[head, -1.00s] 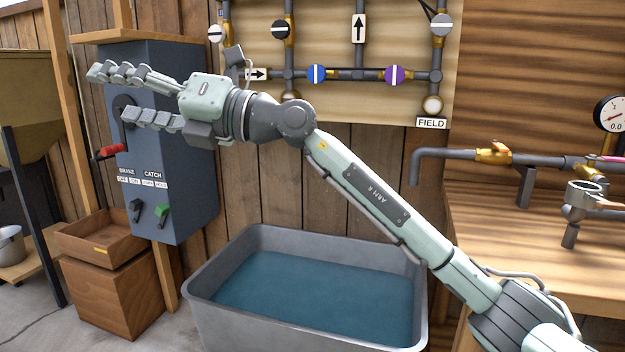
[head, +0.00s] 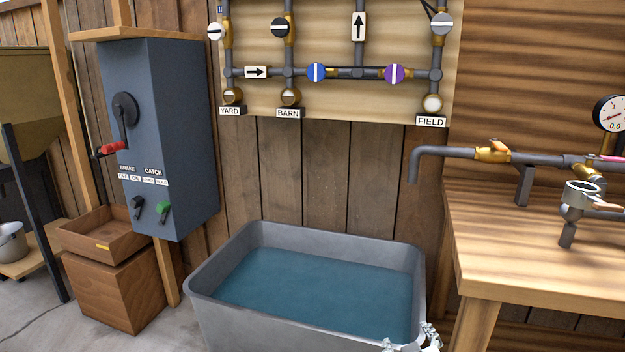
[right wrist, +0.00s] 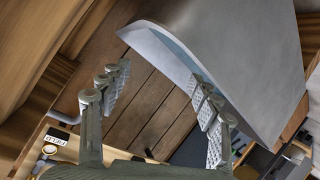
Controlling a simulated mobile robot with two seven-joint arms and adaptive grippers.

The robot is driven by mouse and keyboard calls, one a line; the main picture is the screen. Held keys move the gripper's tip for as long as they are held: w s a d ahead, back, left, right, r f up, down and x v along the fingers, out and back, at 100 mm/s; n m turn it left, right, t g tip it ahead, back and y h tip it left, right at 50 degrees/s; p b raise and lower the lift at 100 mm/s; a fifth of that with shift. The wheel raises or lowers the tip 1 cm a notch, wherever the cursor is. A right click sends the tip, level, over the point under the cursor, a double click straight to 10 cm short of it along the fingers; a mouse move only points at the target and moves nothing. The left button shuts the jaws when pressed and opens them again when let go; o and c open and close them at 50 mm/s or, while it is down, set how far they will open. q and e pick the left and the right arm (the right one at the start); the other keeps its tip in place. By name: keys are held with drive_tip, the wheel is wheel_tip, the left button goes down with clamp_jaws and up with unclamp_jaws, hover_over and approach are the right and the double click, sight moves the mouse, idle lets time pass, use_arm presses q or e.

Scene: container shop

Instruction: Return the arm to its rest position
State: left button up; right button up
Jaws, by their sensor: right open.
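My right gripper shows only as fingertips (head: 412,340) at the bottom edge of the head view, by the near right corner of the metal tub (head: 200,300). The rest of that arm is out of the frame. In the right wrist view my right gripper (right wrist: 158,78) is open, with its two fingers spread apart and nothing between them. The tub's grey outer wall (right wrist: 245,60) lies beyond the fingers there, up and to the right. Whether the fingers touch the tub, I cannot tell. My left gripper is not in view.
The tub holds water. A blue-grey box (head: 170,120) with a red-handled crank stands at the left, above a wooden crate (head: 115,290). A pipe board (head: 340,100) hangs behind. A wooden workbench (head: 540,250) with pipes is at the right, close to the tub.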

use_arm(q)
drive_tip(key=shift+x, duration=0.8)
use_arm(e)
drive_tip(key=s+d+f+m+g, duration=0.1)
drive_tip(key=s+d+f+g, duration=0.1)
drive_tip(key=s+f, duration=0.4)
drive_tip(key=s+d+f+m+g, duration=0.1)
drive_tip(key=s+d+f+g, duration=0.2)
drive_tip(key=s, duration=1)
drive_tip(key=s+d+f+g, duration=0.2)
drive_tip(key=s+f+g, duration=0.3)
drive_tip(key=s+f, duration=0.4)
drive_tip(key=shift+s+d+f+m, duration=0.15)
drive_tip(key=shift+s+f+m, duration=0.25)
drive_tip(key=shift+f, duration=0.1)
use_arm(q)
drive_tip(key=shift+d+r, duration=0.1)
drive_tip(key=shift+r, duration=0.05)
use_arm(e)
drive_tip(key=shift+w, duration=0.1)
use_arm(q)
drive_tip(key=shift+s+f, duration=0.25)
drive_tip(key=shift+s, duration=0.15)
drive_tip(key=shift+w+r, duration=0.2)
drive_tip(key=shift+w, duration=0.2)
